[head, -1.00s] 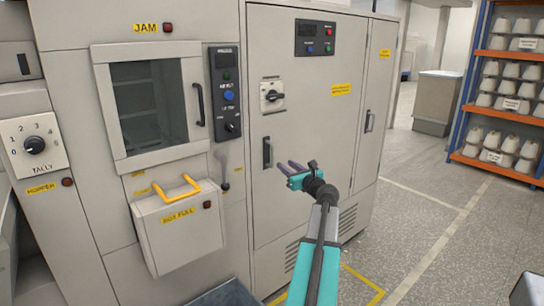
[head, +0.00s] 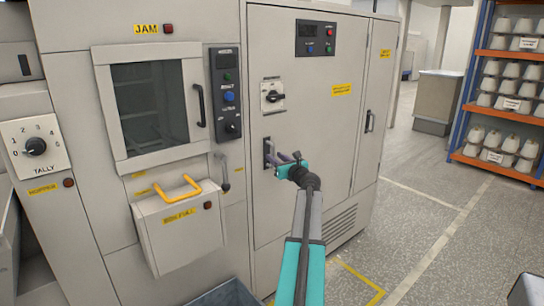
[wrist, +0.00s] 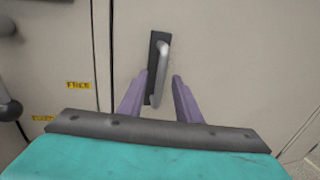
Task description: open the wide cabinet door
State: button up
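The wide cabinet door (head: 312,110) is a pale grey panel, shut, with a rotary switch and a control panel on it. Its vertical bar handle (head: 268,150) sits on a dark plate near the door's left edge. In the wrist view the handle (wrist: 160,72) stands between the two purple fingers. My gripper (head: 280,160) is open at the handle, one finger on each side of it. I cannot tell whether a finger touches the bar. The fingers partly cover the handle in the head view.
A narrow door with its own handle (head: 370,121) is at the right of the cabinet. A box with a yellow handle (head: 178,188) and a windowed hatch (head: 150,105) are to the left. A shelf of cones (head: 505,90) stands far right. The floor before the cabinet's right side is clear.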

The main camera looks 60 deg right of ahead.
aim_at(273, 155)
jog(key=shift+x, duration=1.9)
jog(key=shift+c, duration=0.4)
grip_shut()
jog(key=shift+a+f, duration=0.1)
jog(key=shift+a, duration=0.05)
jog(key=shift+s, duration=0.15)
